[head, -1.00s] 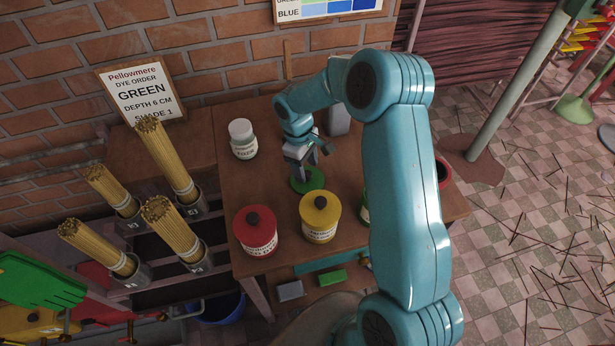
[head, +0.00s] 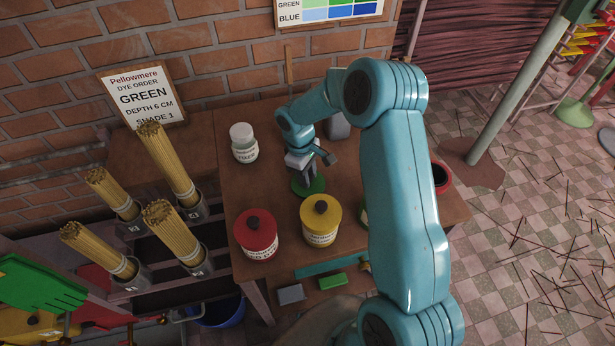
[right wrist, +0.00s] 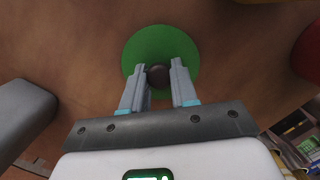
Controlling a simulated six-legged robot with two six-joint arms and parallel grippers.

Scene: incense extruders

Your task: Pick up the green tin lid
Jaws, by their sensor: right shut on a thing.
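The green tin lid (head: 312,190) is a round green disc with a dark knob, low over or on the brown table behind the yellow tin. My right gripper (head: 309,176) is directly above it, pointing down. In the right wrist view the green lid (right wrist: 183,48) lies beyond the fingers, and my right gripper (right wrist: 160,76) is shut on its dark knob (right wrist: 158,75). I cannot tell whether the lid touches the table. A tin behind my right arm (head: 364,215) shows only a narrow edge. My left gripper is not in view.
A red tin (head: 256,236) and a yellow tin (head: 320,222) stand in front of the lid. A white-capped jar (head: 243,143) stands at the back left. A grey object (head: 339,126) stands behind the gripper. Bundles of sticks (head: 165,162) stand in holders at left.

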